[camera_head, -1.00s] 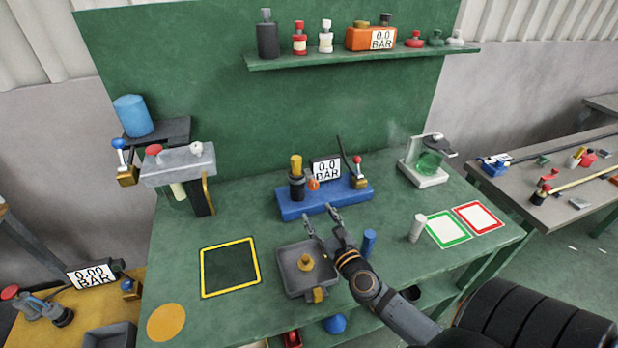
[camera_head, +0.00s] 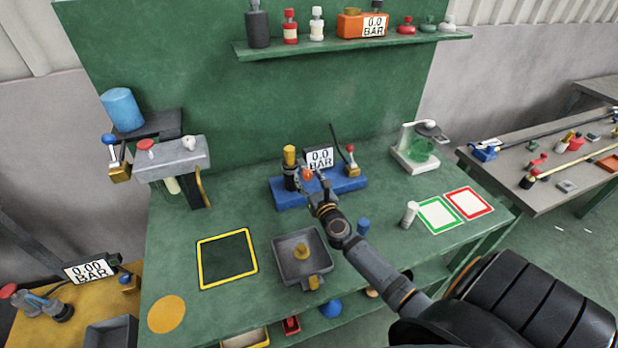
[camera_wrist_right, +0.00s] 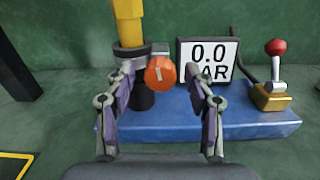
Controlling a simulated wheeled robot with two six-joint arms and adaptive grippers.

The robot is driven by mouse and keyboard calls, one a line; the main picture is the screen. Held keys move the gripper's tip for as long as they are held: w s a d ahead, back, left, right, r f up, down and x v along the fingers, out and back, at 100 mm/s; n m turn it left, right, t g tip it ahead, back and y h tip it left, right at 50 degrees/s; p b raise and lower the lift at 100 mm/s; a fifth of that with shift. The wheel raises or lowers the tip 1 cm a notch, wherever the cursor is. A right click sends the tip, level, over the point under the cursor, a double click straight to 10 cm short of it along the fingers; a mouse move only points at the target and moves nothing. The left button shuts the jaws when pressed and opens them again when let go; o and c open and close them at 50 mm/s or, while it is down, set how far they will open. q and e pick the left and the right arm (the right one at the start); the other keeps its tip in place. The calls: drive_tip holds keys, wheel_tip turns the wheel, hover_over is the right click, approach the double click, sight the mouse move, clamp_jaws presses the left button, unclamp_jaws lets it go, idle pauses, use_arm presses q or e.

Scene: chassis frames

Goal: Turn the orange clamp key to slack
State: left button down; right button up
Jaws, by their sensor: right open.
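The orange clamp key (camera_head: 307,174) sits on the front of a clamp on the blue base (camera_head: 345,186). In the right wrist view the key (camera_wrist_right: 160,75) is a round orange knob with a pale upright mark, beside a black clamp body holding a yellow-topped cylinder (camera_wrist_right: 129,22). My right gripper (camera_head: 314,184) is just in front of the key. In the right wrist view the right gripper (camera_wrist_right: 163,108) is open, with the key seen between its fingers, nearer the left one. I cannot tell any contact. My left gripper is not in view.
A display reading 0.0 BAR (camera_wrist_right: 208,60) stands right of the key. A red-knobbed lever (camera_wrist_right: 275,70) is on the base's right end. A grey tray (camera_head: 284,262) with a brass part is in front. A blue cylinder (camera_head: 363,227) stands near my right arm.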

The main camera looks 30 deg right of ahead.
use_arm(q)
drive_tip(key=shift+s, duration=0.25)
use_arm(e)
drive_tip(key=shift+c, duration=0.8)
clamp_jaws()
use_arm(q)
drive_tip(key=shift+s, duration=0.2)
